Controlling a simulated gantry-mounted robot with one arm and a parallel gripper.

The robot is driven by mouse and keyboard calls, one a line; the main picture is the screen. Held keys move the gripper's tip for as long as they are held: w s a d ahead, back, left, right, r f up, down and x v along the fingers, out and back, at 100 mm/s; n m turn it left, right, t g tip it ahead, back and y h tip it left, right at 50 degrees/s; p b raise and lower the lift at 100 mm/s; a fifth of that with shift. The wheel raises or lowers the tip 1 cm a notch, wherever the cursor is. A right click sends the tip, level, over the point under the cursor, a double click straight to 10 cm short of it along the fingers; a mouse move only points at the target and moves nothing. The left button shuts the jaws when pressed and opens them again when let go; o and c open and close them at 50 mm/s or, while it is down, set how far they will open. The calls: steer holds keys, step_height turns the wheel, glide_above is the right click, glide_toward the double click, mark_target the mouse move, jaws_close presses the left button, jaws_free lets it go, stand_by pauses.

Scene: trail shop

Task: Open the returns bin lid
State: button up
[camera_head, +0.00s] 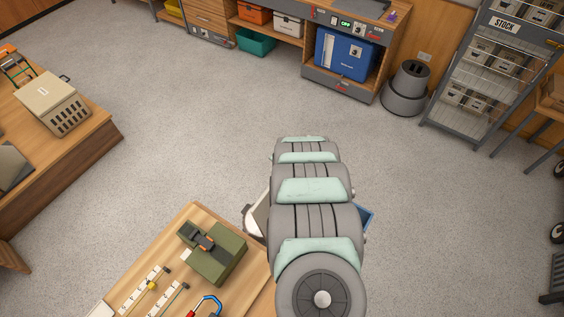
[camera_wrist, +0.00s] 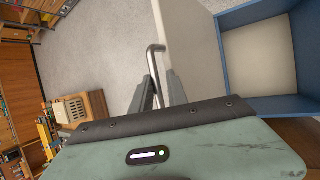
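The returns bin is a blue box (camera_head: 366,218), mostly hidden behind my arm in the head view. In the wrist view its blue walls (camera_wrist: 238,16) stand around an open, pale interior. Its cream lid (camera_wrist: 190,45) is raised beside the opening, clear of it. In the head view a pale part of the lid (camera_head: 257,217) shows left of my arm. A bent metal bar handle (camera_wrist: 154,58) is on the lid's edge. My gripper (camera_wrist: 160,76) has its two fingers on either side of this handle and appears shut on it.
A wooden table with a green box (camera_head: 217,254) and several small tools is at the lower left. A vented beige crate (camera_head: 55,103) stands on a counter at the left. Shelving (camera_head: 480,75) is at the right. The middle floor is clear.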

steer(key=shift+o, duration=0.5)
steer(key=shift+s+d+f, duration=0.35)
steer(key=shift+s+f, duration=0.1)
steer(key=shift+f, duration=0.15)
steer(key=w+a+p+v, duration=0.1)
steer(key=p+v, duration=0.6)
steer(key=v, duration=0.4)
steer(key=shift+r, duration=0.45)
steer(key=shift+s+d, duration=0.1)
